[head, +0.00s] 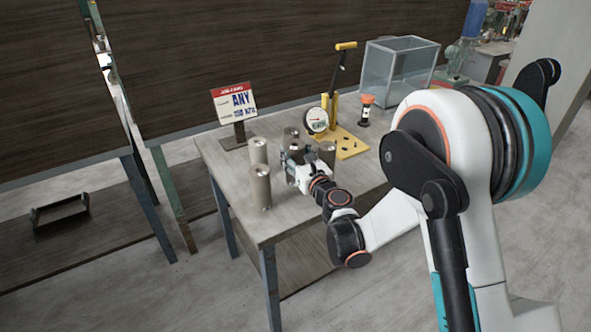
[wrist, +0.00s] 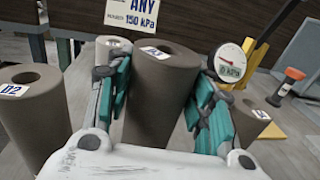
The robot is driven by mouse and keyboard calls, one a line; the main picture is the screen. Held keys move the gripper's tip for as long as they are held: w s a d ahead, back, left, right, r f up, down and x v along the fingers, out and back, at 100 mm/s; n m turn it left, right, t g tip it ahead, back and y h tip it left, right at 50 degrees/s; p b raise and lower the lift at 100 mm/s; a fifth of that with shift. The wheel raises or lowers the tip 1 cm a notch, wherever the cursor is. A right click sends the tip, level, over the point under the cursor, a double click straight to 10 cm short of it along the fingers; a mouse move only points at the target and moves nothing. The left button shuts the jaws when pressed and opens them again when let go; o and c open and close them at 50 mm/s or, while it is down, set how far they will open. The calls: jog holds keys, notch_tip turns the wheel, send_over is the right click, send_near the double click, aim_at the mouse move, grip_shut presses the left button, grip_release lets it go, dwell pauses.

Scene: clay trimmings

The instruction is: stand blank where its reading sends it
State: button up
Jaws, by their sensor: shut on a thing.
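My gripper (head: 293,160) is over the table, and in the wrist view its two fingers (wrist: 160,78) are shut on an upright grey-brown clay blank (wrist: 157,105). In the head view this blank (head: 291,137) shows partly behind my gripper. A gauge (head: 316,121) on a yellow-based lever tester (head: 352,146) stands behind; its dial appears to read 0 kPa in the wrist view (wrist: 231,66). A sign (head: 234,103) reads "ANY" and, in the wrist view (wrist: 143,18), "150 kPa".
A blank labelled D2 (wrist: 30,118) stands left of my gripper, another blank (head: 258,150) behind it, and another (head: 327,152) to the right. An orange-topped bottle (head: 365,110) and a glass box (head: 396,70) are at the back right. The table's front part (head: 310,215) is clear.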

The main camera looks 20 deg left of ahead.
jog(key=shift+f+b, duration=0.7)
jog(key=shift+f, duration=1.4)
jog(key=shift+f, duration=0.15)
jog(key=o, duration=1.5)
jog(key=shift+r, duration=0.2)
